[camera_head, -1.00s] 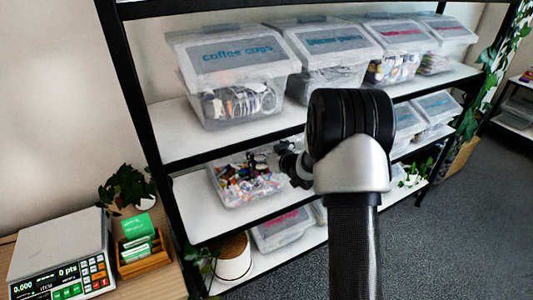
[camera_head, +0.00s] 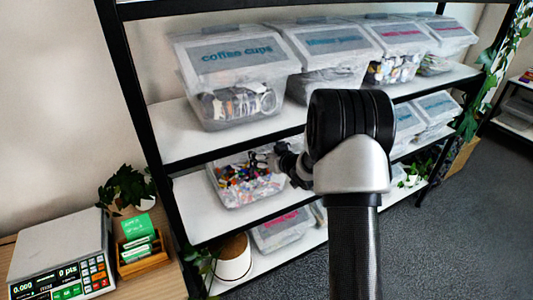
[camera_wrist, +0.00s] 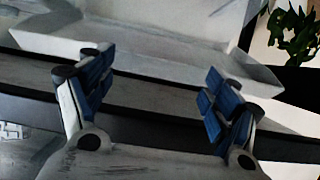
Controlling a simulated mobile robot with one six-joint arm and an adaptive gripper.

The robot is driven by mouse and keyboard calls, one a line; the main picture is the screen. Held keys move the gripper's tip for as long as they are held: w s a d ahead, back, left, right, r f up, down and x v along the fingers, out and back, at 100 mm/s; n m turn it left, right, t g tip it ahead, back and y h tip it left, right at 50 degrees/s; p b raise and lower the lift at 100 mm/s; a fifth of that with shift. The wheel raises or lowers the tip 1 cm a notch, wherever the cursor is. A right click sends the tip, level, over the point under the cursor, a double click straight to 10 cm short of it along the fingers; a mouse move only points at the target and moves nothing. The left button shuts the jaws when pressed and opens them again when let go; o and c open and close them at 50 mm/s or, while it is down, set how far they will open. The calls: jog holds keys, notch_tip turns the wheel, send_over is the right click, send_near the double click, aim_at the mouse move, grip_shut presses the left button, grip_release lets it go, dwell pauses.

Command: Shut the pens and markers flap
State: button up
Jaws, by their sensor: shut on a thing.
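The pens and markers bin (camera_head: 232,203) is a clear bin on the middle shelf, at left of centre in the head view. Its top is open at the front, and colourful pens and markers (camera_head: 238,182) show inside. My gripper (camera_head: 262,160) is over the right part of this bin. In the wrist view, the two blue-padded fingers of my gripper (camera_wrist: 158,75) stand apart, at a pale translucent panel with a raised rim (camera_wrist: 150,50), which appears to be the flap. The exact contact is unclear. My arm hides the area right of the bin.
A coffee cups bin (camera_head: 235,75) and several closed bins line the shelf above. A bin with a pink label (camera_head: 283,225) and a plant pot (camera_head: 233,258) are below. Black shelf posts (camera_head: 140,110) and the upper shelf edge bound the space. A scale (camera_head: 60,255) stands lower left.

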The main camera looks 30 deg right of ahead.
jog(key=shift+c, duration=0.7)
jog(key=shift+s+f+b, duration=0.3)
jog(key=shift+f+b, duration=0.3)
jog(key=shift+f, duration=0.25)
jog(key=f+b, duration=0.2)
jog(key=f, duration=0.1)
jog(key=f+b, duration=0.3)
jog(key=f, duration=0.1)
jog(key=s+f+b, duration=0.1)
jog(key=f+b, duration=0.1)
jog(key=f, duration=0.1)
jog(key=shift+f, duration=0.2)
jog(key=f+b, duration=0.2)
jog(key=shift+w+f, duration=0.35)
jog(key=shift+f, duration=0.05)
jog(key=shift+w+f+b, duration=0.25)
jog(key=shift+f+b, duration=0.15)
jog(key=shift+f, duration=0.1)
jog(key=shift+w+f+b, duration=0.2)
jog(key=shift+f+b, duration=0.2)
jog(key=shift+f, duration=0.05)
grip_shut()
jog(key=c, duration=0.8)
grip_release()
jog(key=shift+r, duration=0.35)
jog(key=shift+o, duration=1.2)
jog(key=shift+r+p, duration=0.1)
jog(key=shift+p, duration=0.2)
jog(key=o, duration=2)
jog(key=shift+o, duration=0.2)
